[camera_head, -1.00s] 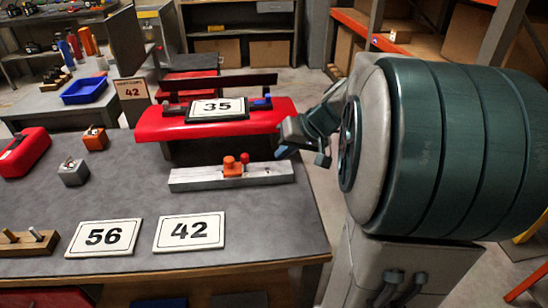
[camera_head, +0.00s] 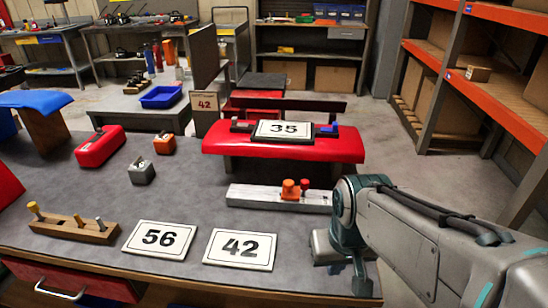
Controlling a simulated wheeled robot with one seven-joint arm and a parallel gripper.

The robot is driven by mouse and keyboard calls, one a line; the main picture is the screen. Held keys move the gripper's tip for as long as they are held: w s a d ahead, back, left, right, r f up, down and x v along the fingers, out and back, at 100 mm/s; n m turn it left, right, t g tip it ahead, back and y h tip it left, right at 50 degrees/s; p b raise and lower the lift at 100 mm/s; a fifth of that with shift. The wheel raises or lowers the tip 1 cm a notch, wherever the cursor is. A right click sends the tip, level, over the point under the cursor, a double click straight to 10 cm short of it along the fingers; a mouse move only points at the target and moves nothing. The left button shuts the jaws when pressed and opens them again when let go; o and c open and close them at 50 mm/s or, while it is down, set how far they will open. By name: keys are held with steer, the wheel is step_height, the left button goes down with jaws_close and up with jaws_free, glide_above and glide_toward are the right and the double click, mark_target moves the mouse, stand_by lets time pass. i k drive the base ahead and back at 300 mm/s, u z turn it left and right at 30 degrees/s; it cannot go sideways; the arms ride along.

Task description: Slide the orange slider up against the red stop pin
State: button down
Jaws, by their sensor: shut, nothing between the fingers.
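The orange slider (camera_head: 289,190) stands on a pale grey rail (camera_head: 252,195) on the workbench, toward the rail's right part. The red stop pin (camera_head: 304,186) stands just right of the slider. From this angle I cannot tell whether they touch or a small gap is between them. My gripper (camera_head: 361,284) is at the bench's right front edge, to the right of and nearer than the rail. It is shut and empty, apart from the slider. My arm hides the rail's right end.
A red padded stand (camera_head: 333,151) with a "35" sign (camera_head: 283,130) is behind the rail. Signs "56" (camera_head: 158,240) and "42" (camera_head: 240,249) lie in front. A wooden peg block (camera_head: 72,229) is left. Bench surface between signs and rail is clear.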

mark_target(289, 193)
steer(key=z, duration=0.85)
steer(key=k, duration=1.5)
steer(key=u, duration=0.85)
steer(key=i, duration=1.5)
